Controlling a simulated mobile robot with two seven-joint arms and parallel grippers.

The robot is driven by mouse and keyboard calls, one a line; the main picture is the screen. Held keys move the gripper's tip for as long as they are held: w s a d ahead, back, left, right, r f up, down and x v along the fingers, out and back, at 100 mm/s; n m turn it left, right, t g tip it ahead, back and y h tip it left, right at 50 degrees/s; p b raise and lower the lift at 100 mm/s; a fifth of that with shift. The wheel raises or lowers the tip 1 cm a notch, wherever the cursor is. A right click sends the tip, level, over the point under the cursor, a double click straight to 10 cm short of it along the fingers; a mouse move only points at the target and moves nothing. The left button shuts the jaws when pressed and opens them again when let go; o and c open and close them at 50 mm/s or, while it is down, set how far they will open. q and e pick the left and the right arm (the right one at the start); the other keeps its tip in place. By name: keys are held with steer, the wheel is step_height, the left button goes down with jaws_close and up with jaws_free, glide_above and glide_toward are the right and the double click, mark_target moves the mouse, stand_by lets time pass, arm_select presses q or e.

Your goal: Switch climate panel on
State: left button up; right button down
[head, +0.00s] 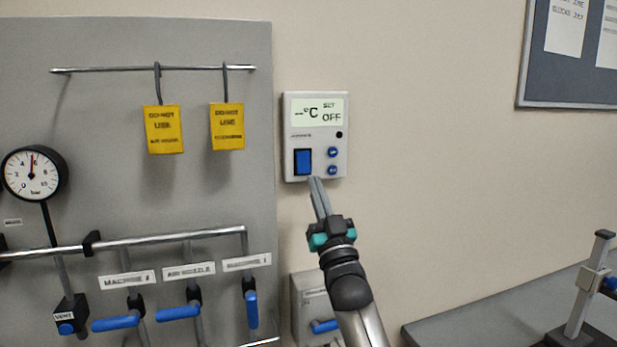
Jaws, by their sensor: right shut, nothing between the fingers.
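The climate panel (316,136) is a white box on the wall in the middle of the head view. Its display (318,111) reads "--°C SET OFF". A blue rocker switch (303,162) sits at its lower left, with two small round blue buttons (333,152) to the right of it. My right gripper (314,181) is shut and empty. Its fingertips are at the panel's lower edge, just below and right of the rocker; I cannot tell whether they touch the panel. My left gripper is not in view.
A grey board at left carries a gauge (33,174), yellow "do not use" tags (163,129) on a rail, and pipes with blue valve handles (179,312). A grey box (306,297) is below the panel. A bench (458,322) with a stand (590,287) is at lower right.

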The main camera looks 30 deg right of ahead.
mark_target(304, 166)
steer(key=shift+w+d+r, duration=0.1)
steer(key=shift+w+d, duration=0.1)
steer(key=shift+w, duration=0.6)
steer(key=shift+w+d+f, duration=0.1)
steer(key=shift+w+d, duration=0.1)
steer(key=shift+w, duration=0.6)
steer(key=shift+w+d+r, duration=0.1)
steer(key=shift+w+d, duration=0.1)
steer(key=shift+w, duration=0.6)
